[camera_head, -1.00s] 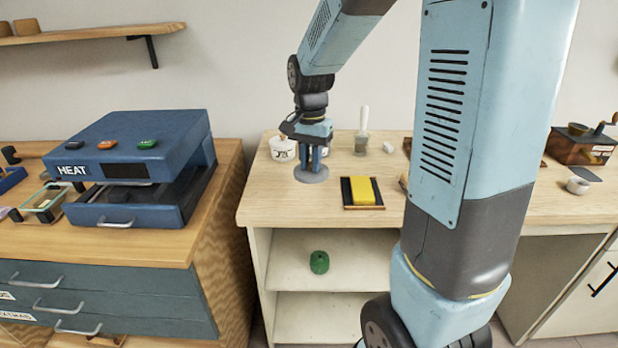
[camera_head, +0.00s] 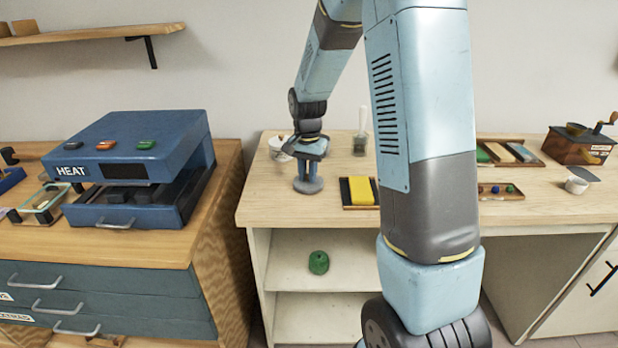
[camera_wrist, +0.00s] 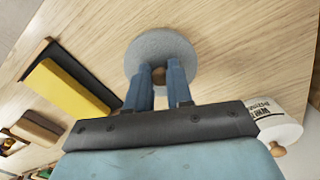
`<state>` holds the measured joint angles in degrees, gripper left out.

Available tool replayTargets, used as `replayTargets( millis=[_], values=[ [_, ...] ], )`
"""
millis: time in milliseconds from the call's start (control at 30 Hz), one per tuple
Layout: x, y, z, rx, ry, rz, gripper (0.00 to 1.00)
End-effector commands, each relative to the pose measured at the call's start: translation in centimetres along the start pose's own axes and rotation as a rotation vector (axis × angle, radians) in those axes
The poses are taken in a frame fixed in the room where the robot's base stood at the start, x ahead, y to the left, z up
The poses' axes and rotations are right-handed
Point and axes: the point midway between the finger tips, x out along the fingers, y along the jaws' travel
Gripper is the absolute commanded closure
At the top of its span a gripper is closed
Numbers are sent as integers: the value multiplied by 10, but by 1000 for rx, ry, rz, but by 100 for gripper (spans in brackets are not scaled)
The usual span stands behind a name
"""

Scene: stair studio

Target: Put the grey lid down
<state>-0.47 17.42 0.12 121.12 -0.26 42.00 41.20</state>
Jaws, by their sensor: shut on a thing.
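The grey lid (camera_head: 308,187) is a flat round disc with a small brown knob, seen at the left of the wooden bench top. My gripper (camera_head: 308,172) points down over it and is shut on its knob. In the wrist view the lid (camera_wrist: 162,52) lies beyond my fingertips (camera_wrist: 160,76), which close around the knob. The lid is at or just above the bench surface; I cannot tell whether it touches.
A white lettered jar (camera_wrist: 275,118) stands close beside my gripper. A yellow block (camera_head: 361,190) on a dark tray lies right of the lid. A white-handled brush (camera_head: 361,132) stands behind. Bare wood lies around the lid, and the bench's front edge is near.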

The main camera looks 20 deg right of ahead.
Motion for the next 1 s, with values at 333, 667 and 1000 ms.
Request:
replayTargets(
  millis=[333,667,1000],
  values=[
    [16,0,1,0,0,0,100],
    [17,0,1,-1,0,0,60],
    [16,-1,1,-1,0,0,54]
  ],
)
